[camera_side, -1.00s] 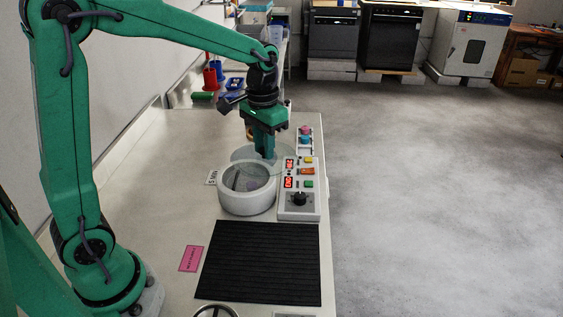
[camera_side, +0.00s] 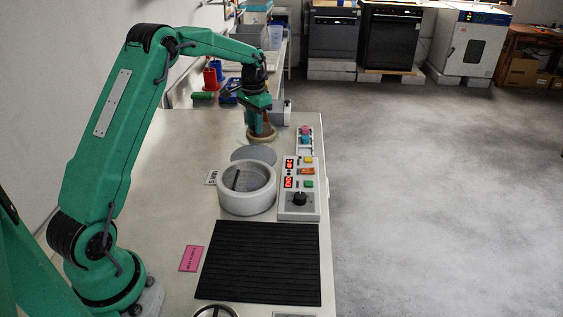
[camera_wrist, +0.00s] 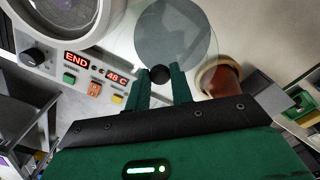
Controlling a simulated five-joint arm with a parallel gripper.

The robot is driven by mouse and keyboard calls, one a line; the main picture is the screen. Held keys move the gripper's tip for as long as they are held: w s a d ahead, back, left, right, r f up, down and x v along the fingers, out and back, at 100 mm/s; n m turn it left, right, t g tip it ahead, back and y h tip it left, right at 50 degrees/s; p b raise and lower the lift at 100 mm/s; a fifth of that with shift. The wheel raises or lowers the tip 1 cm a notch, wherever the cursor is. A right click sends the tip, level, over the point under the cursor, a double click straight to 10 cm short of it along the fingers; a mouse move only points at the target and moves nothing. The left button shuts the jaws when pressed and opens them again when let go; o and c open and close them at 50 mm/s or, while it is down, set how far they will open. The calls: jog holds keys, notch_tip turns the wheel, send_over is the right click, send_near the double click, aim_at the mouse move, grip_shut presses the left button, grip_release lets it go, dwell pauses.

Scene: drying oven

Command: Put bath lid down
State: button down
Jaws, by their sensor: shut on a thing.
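My gripper (camera_side: 260,124) is behind the water bath, to the far side of a grey disc on the bench. In the wrist view my gripper (camera_wrist: 160,76) is shut on the dark knob of the clear bath lid (camera_wrist: 124,48). The lid is hard to make out in the side view, so its height above the bench cannot be told. The white round bath (camera_side: 247,201) is uncovered, with a dark stick-like thing inside. The grey disc (camera_side: 253,154) lies just behind the bath and shows through the lid in the wrist view (camera_wrist: 176,35).
A control panel (camera_side: 298,205) stands right of the bath; its display reads END and 48 C in the wrist view. A brown round object (camera_wrist: 220,79) is close to the lid's right edge. A black ribbed mat (camera_side: 260,264) lies in front.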

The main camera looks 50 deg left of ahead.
aim_at(252, 135)
jog(key=shift+w+a+f, duration=0.15)
jog(key=shift+a+f, duration=0.15)
jog(key=shift+a, duration=0.35)
jog(key=shift+w+a+f, duration=0.1)
jog(key=shift+a+f, duration=0.2)
jog(key=shift+a, duration=0.3)
jog(key=shift+f, duration=2)
jog(key=shift+f, duration=0.15)
jog(key=shift+f, duration=1.85)
jog(key=shift+f, duration=0.15)
jog(key=c, duration=1.2)
grip_release()
jog(key=shift+c, duration=0.2)
